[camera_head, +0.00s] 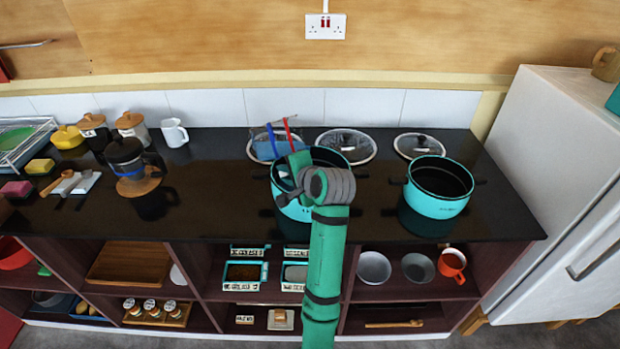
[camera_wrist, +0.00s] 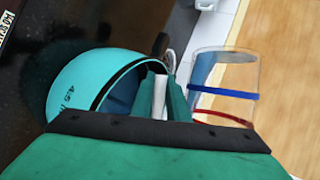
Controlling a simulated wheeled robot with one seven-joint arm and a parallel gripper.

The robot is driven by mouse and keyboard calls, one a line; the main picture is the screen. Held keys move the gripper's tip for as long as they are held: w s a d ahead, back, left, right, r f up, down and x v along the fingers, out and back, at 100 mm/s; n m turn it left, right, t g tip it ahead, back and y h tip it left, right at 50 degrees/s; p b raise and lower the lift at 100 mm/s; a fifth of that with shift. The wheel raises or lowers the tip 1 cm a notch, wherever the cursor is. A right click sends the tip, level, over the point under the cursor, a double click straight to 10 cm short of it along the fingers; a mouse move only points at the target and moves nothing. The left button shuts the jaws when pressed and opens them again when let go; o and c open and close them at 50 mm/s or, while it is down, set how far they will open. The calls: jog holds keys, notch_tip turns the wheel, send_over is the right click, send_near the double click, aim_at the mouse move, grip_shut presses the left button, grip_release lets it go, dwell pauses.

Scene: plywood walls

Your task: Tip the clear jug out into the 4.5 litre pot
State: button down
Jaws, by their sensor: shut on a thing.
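The clear jug (camera_wrist: 224,88), with a blue band and a red band, is held in my gripper (camera_wrist: 166,95). It also shows in the head view (camera_head: 279,140), where its bands stand near upright, so the jug is tipped over on its side. It is above the back left of a teal pot (camera_head: 290,207). The wrist view shows a teal pot (camera_wrist: 75,85) marked 4.5 beside my gripper. My gripper (camera_head: 300,165) is shut on the jug's handle side and partly hides the pot. I cannot tell whether anything is in the jug or flowing from it.
A second teal pot (camera_head: 438,192) stands to the right on the black counter. Glass lids (camera_head: 347,146) lie behind the pots. A coffee press (camera_head: 127,160) and a white pitcher (camera_head: 174,133) stand at the left. The counter between press and nearer pot (camera_head: 215,185) is clear.

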jog(key=shift+f, duration=0.15)
jog(key=shift+a+r+m+y, duration=0.2)
jog(key=shift+r+m+y, duration=0.1)
jog(key=shift+y, duration=0.1)
jog(key=shift+d, duration=0.1)
